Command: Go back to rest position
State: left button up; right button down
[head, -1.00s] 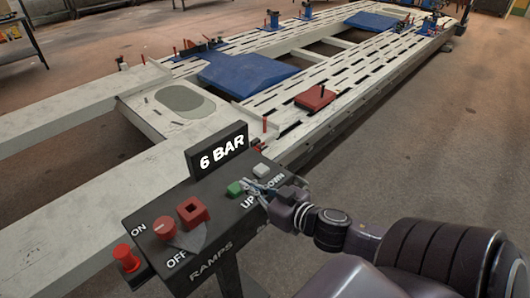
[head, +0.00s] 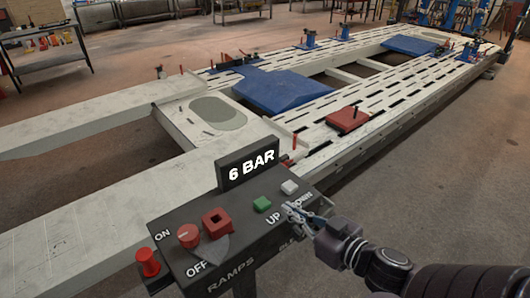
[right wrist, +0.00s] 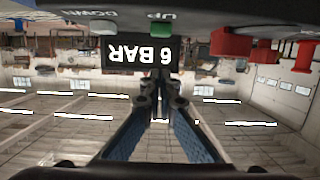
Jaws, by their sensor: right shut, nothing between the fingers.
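My right gripper (head: 292,207) is shut and empty. In the head view it shows over or beside the right end of a dark control panel (head: 233,250), by the UP and DOWN labels, right of the green button (head: 262,204). I cannot tell whether it touches the panel. In the right wrist view, which is upside down, the fingers (right wrist: 160,88) come together below the 6 BAR display (right wrist: 140,54), with the green button (right wrist: 161,28) above them. My left gripper is in neither view.
The panel carries a white button (head: 289,187), a red knob (head: 188,236), a square red button (head: 216,222) and a red plunger (head: 147,262). Behind it lies a long white frame bench (head: 240,130) with blue pads (head: 285,90) and a red block (head: 348,119). Bare floor (head: 470,180) lies to the right.

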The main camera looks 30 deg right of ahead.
jog(key=s+f+m+g+h, duration=0.35)
jog(key=s+f+g, duration=0.25)
jog(key=f, duration=0.6)
jog(key=s+a+f+n+g+y, duration=0.1)
jog(key=s+a+f+n+g, duration=0.2)
jog(key=a, duration=0.4)
jog(key=s+a+f+n+g+y, duration=0.2)
jog(key=s+a+g, duration=0.1)
jog(key=s+a, duration=0.35)
notch_tip(320, 180, down, 28)
jog(key=r+g+b, duration=0.1)
jog(key=b, duration=0.1)
jog(key=s+d+f+g+b, duration=0.1)
jog(key=s+d+f, duration=0.2)
jog(key=s+f, duration=1.5)
jog(key=shift+f+h+b, duration=0.4)
jog(key=shift+f+h, duration=0.05)
jog(key=shift+f, duration=0.15)
